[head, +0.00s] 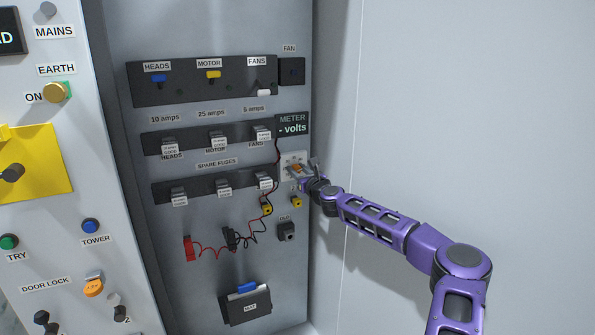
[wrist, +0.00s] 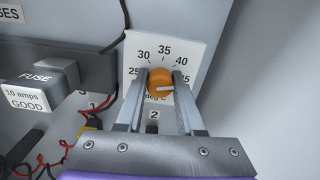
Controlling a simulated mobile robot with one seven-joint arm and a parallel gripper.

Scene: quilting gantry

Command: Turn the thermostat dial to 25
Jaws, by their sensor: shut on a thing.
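The thermostat is a white plate (wrist: 192,52) with an orange dial (wrist: 160,82) and a scale reading 25, 30, 35 and 40 from left to right. A white mark on the dial points right, below the 40, toward the right finger. The 25 at the left is partly covered by the left finger. My gripper (wrist: 160,84) is shut on the dial, one finger on each side. In the head view the plate (head: 290,157) is at the panel's right edge, with my gripper (head: 301,171) on the dial.
A fuse holder (wrist: 45,87) juts out left of the thermostat. Red and black wires (head: 262,222) hang below, near yellow sockets (head: 296,202). The meter display (head: 292,124) is just above. A side wall (head: 335,110) stands close on the right.

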